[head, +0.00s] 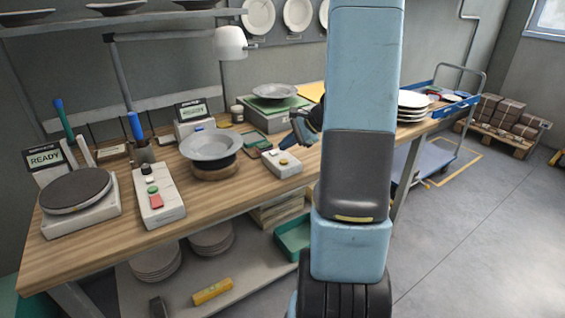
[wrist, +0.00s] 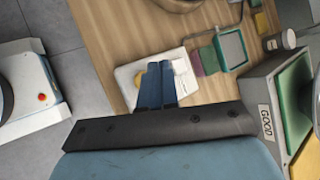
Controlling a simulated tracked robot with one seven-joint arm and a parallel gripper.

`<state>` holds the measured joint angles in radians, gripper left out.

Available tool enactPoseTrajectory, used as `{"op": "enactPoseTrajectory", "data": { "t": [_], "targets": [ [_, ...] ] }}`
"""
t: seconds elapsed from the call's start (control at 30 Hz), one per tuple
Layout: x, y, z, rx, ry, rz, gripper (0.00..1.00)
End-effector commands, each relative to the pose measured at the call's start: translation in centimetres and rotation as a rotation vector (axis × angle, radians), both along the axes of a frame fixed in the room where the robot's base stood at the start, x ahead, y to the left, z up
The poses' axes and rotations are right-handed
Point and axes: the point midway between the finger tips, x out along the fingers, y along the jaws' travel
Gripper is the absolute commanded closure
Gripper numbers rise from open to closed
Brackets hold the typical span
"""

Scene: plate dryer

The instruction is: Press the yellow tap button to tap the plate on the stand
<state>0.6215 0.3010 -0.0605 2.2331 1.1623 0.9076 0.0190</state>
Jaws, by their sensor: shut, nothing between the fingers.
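The yellow tap button (head: 283,161) sits on a small white box (head: 290,169) on the wooden bench, just right of the plate stand. In the wrist view the white box (wrist: 128,78) lies beyond my fingertips, and the button (wrist: 180,66) is partly hidden by them. A grey plate (head: 211,144) rests on a stand with a round wooden base (head: 214,190). My gripper (head: 295,121) is shut and empty, above and slightly right of the box; its blue fingers (wrist: 160,68) point toward the box. I cannot tell whether they touch the button.
A white control box with coloured buttons (head: 158,197) and a round turntable (head: 75,190) stand at left. White plates (head: 412,99) are stacked at right.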

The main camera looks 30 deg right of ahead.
Motion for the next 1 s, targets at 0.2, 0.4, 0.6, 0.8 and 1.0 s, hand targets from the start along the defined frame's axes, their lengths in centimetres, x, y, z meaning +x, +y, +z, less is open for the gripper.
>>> {"op": "enactPoseTrajectory", "data": {
  "t": [0.2, 0.4, 0.6, 0.8, 1.0],
  "targets": [
    [0.0, 0.0, -1.9, 0.002, 0.002, 0.0, 1.0],
    [0.0, 0.0, -2.6, 0.002, 0.001, -0.001, 1.0],
    [0.0, 0.0, -2.6, 0.001, 0.0, -0.001, 1.0],
    [0.0, 0.0, -2.6, 0.001, 0.0, -0.001, 1.0],
    [0.0, 0.0, -2.6, 0.001, 0.0, -0.001, 1.0]
  ]
}}
